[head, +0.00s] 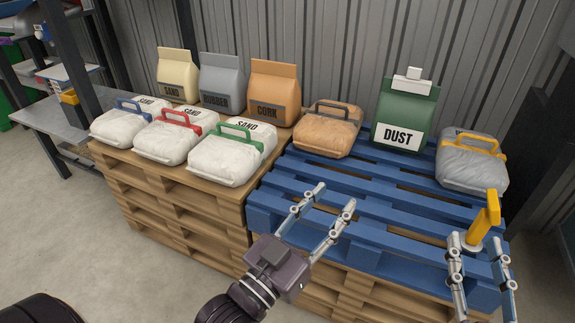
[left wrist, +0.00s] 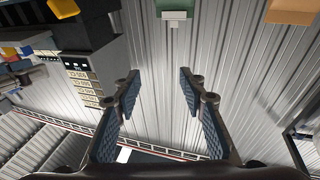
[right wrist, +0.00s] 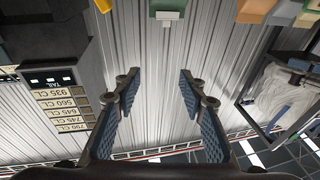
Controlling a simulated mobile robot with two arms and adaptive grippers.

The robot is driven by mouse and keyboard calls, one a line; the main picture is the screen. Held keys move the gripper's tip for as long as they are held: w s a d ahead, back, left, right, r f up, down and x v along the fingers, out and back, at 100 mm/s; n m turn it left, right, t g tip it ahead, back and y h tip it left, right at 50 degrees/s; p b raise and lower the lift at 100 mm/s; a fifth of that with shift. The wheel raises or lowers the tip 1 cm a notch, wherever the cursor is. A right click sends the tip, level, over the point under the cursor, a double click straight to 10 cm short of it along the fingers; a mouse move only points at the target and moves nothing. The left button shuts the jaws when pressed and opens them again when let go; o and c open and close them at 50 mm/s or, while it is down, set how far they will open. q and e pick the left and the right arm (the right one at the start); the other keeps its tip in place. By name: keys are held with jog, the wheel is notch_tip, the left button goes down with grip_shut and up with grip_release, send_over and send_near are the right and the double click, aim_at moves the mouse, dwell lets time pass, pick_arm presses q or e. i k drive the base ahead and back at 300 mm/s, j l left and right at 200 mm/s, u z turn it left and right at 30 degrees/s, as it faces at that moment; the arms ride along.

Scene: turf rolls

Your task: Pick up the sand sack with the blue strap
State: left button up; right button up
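The sand sack with the blue strap (head: 118,127) is a pale, full sack lying on the wooden pallet stack at the left. Its blue strap (head: 131,106) arches over the top. It shows in neither wrist view. My left gripper (head: 336,196) is open and empty in front of the blue pallet, well to the right of that sack. My right gripper (head: 475,240) is open at the right front of the blue pallet. In the right wrist view nothing lies between its fingers.
Sand sacks with a red strap (head: 172,142) and a green strap (head: 226,160) lie beside it. Upright bags stand behind. The blue pallet (head: 330,207) carries a brown sack (head: 328,131), a green DUST bag (head: 402,115), a grey sack (head: 471,163) and a yellow-handled tool (head: 486,215).

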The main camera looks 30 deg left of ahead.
aim_at(117, 127)
jog(key=u, duration=1.8)
